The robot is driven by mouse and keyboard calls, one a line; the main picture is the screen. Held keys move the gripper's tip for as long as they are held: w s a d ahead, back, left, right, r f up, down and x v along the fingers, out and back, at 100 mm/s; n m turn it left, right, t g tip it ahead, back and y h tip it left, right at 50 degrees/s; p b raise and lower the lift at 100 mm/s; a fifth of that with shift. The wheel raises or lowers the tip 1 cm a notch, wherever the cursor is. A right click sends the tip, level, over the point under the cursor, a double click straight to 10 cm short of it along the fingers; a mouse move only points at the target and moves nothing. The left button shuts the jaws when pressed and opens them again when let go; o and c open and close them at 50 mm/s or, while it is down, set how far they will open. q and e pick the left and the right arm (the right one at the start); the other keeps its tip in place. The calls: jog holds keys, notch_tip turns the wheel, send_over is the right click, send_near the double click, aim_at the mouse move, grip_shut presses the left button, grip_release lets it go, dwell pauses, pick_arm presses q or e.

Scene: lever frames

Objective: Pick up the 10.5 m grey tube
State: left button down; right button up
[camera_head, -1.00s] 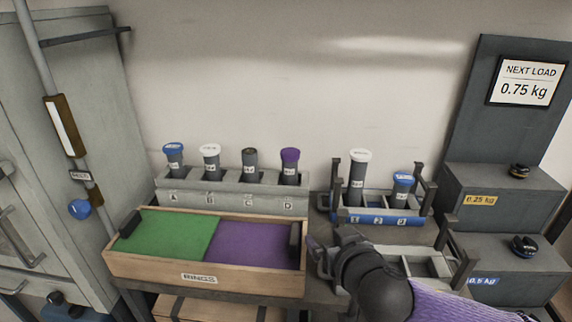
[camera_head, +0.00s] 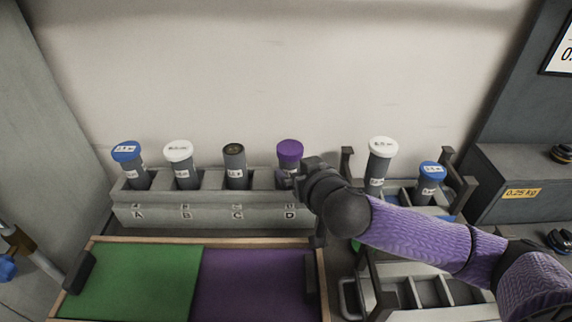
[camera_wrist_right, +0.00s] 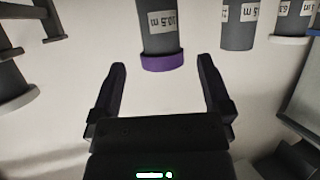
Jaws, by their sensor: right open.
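The 10.5 m grey tube (camera_head: 287,169) has a purple cap and stands upright in slot D of the grey rack (camera_head: 215,214). The right wrist view shows this tube (camera_wrist_right: 161,30) upside down, with the label "10.5 m" above its purple cap. My right gripper (camera_head: 303,172) is beside the tube's upper part and hides some of it. In the wrist view the open fingers (camera_wrist_right: 162,64) point at the cap, with a gap on both sides. How far the fingertips are from the tube in depth is unclear. My left gripper is not in view.
Slots A, B and C hold a blue-capped tube (camera_head: 133,167), a white-capped tube (camera_head: 181,166) and an open-topped tube (camera_head: 235,168). A second holder to the right has a tall white-capped tube (camera_head: 379,165) and a short blue-capped tube (camera_head: 428,183). A green-and-purple tray (camera_head: 190,239) lies in front.

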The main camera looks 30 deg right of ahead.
aim_at(293, 165)
jog(key=shift+x, duration=0.8)
jog(key=b+x, duration=0.2)
jog(key=x, duration=0.3)
jog(key=shift+s+f, duration=0.1)
jog(key=shift+f, duration=0.05)
jog(key=shift+w, duration=0.3)
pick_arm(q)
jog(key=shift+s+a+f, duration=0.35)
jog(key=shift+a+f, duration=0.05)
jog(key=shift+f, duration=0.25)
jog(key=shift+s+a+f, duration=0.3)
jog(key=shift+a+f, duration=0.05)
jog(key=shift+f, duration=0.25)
pick_arm(e)
jog(key=shift+c, duration=0.9)
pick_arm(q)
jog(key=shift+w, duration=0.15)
pick_arm(e)
grip_shut()
